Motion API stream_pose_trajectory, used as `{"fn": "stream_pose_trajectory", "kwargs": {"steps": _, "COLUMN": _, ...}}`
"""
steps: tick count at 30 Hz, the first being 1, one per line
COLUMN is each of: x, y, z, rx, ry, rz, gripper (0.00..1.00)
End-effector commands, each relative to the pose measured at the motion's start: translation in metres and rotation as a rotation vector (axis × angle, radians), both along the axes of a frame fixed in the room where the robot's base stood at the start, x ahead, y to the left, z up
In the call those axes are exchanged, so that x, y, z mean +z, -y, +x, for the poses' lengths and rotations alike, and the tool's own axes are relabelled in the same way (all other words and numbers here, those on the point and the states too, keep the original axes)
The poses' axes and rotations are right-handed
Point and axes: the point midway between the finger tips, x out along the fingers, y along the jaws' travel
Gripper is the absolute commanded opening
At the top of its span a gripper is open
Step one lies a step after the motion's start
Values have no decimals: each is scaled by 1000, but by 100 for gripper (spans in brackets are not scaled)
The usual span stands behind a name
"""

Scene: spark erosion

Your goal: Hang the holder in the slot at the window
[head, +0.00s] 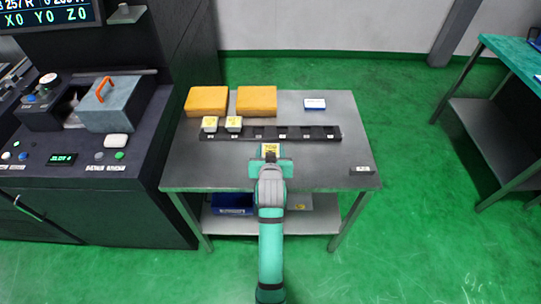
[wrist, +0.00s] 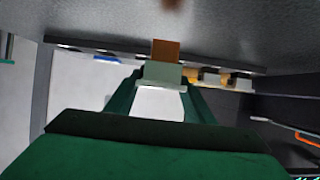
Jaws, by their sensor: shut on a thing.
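My gripper (head: 271,162) is over the front middle of the steel table, shut on a pale holder with a yellow top (head: 270,149). In the wrist view the holder (wrist: 163,74) sits between the green fingers (wrist: 162,92), with an orange-brown block on its end. A black slotted rack (head: 290,133) lies behind the gripper, with several labelled slots. Two similar holders, the left one (head: 209,124) and the one beside it (head: 234,124), occupy its left end. The slots to their right look empty. The held holder appears apart from the rack. I cannot make out a window.
Two yellow-orange blocks (head: 207,100) (head: 257,101) and a blue-and-white box (head: 315,104) stand behind the rack. A small black labelled piece (head: 362,171) is at the table's front right. A dark machine console (head: 85,160) borders the left. The table right of my gripper is mostly clear.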

Motion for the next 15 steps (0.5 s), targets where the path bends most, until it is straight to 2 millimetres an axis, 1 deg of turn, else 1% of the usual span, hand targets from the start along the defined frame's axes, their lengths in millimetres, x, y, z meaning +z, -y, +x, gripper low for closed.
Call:
{"fn": "stream_pose_trajectory", "kwargs": {"steps": 1, "x": -8, "y": 0, "z": -1, "rx": 0, "ry": -2, "rz": 0, "gripper": 6}}
{"fn": "stream_pose_trajectory", "kwargs": {"steps": 3, "x": -16, "y": 0, "z": -1, "rx": 0, "ry": -1, "rz": 0, "gripper": 6}}
{"fn": "stream_pose_trajectory", "kwargs": {"steps": 6, "x": -23, "y": 0, "z": -1, "rx": 0, "ry": 1, "rz": 0, "gripper": 6}}
{"fn": "stream_pose_trajectory", "kwargs": {"steps": 15, "x": -24, "y": 0, "z": -1, "rx": 0, "ry": 2, "rz": 0, "gripper": 6}}
